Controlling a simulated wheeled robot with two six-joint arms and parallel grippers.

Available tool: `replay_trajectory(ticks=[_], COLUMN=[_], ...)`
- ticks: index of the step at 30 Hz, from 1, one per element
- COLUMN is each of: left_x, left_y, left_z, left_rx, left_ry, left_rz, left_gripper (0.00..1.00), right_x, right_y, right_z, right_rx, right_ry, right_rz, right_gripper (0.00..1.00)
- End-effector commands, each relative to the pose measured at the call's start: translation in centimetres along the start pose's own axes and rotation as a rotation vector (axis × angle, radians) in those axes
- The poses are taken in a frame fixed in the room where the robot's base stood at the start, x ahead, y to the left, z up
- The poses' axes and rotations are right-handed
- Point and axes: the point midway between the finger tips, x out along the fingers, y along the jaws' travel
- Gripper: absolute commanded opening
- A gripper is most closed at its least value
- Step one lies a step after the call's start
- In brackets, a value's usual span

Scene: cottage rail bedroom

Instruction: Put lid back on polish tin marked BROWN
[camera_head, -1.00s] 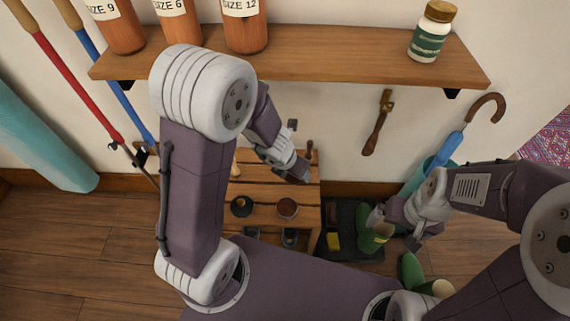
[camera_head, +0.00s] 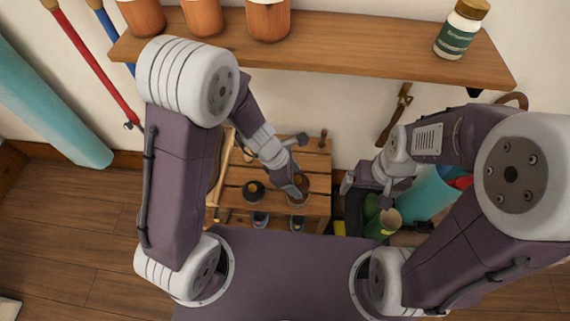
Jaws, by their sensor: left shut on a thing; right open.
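A low slatted wooden bench (camera_head: 232,172) stands against the wall. Two small round tins are on its top: a dark one (camera_head: 253,191) at left and a reddish-brown one (camera_head: 303,202) at right. Their markings are too small to read. My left gripper (camera_head: 297,190) is directly over the right tin and partly hides it. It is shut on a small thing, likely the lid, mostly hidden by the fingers. Whether this touches the tin I cannot tell. My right gripper (camera_head: 365,182) is open and empty, right of the bench.
A wooden shelf (camera_head: 350,62) with several orange-brown jars and a green-labelled bottle (camera_head: 461,30) overhangs at the back. A shoehorn-like tool (camera_head: 394,115) hangs on the wall. Shoes show below the bench top.

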Motion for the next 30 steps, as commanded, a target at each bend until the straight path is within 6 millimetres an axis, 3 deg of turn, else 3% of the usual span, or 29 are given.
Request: replay_trajectory(ticks=[10,24,30], left_x=[0.7,5.5,6.1], left_y=[-0.3,-0.2,-0.2], left_z=[-0.1,-2.0,-2.3], left_rx=[0.007,0.004,0.004], left_ry=[0.0,0.0,0.0], left_rz=[-0.001,-0.001,0.0], left_gripper=[0.32,0.32,0.32], right_x=[0.5,5.6,6.3], right_y=[0.0,0.1,0.1], right_z=[0.1,0.6,0.7], right_rx=[0.0,0.0,0.0], right_ry=[0.0,0.0,0.0], right_rz=[0.0,0.0,0.0], right_gripper=[1.0,1.0,1.0])
